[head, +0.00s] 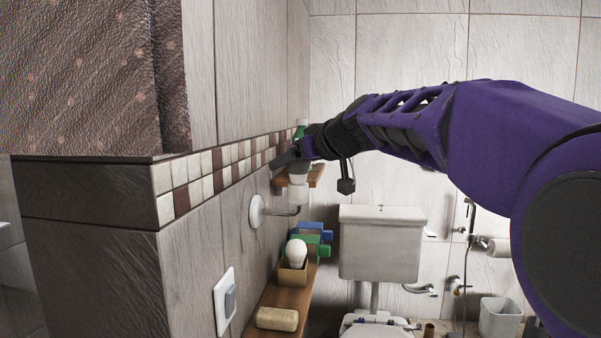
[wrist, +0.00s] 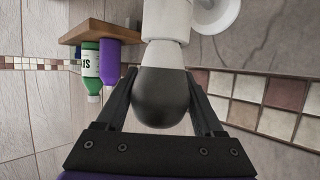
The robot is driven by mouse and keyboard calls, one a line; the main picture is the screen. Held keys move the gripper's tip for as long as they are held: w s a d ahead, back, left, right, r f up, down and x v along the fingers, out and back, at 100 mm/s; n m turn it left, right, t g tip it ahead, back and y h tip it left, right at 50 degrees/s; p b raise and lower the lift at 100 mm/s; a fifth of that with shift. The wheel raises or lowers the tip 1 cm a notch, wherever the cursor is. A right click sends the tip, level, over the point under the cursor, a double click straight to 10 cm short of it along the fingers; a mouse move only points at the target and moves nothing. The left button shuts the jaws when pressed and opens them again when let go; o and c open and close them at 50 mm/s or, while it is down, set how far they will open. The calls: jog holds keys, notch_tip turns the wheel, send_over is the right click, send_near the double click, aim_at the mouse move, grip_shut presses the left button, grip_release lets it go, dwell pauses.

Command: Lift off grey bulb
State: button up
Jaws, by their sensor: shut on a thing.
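The grey bulb (wrist: 163,97) is dark and round, with a white neck that meets a white holder (wrist: 166,20) in the wrist view. My gripper (wrist: 160,78) is shut on it, with one finger on each side of the globe. I cannot tell whether the neck is seated in the holder or loose. In the head view my gripper (head: 290,156) is by the tiled wall, and the bulb is not clearly seen behind it. A white bulb (head: 296,253) stands in a small tan box (head: 292,276) on the lower wooden shelf.
A small wooden shelf (head: 317,177) with a green bottle (wrist: 90,68) and a purple bottle (wrist: 109,62) is close to my gripper. A round white wall plate (head: 257,211) with a metal arm sits below. A soap-like block (head: 277,319) lies on the lower shelf (head: 270,297).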

notch_tip(320, 180, up, 10)
jog(key=p, duration=0.3)
dwell(0.4)
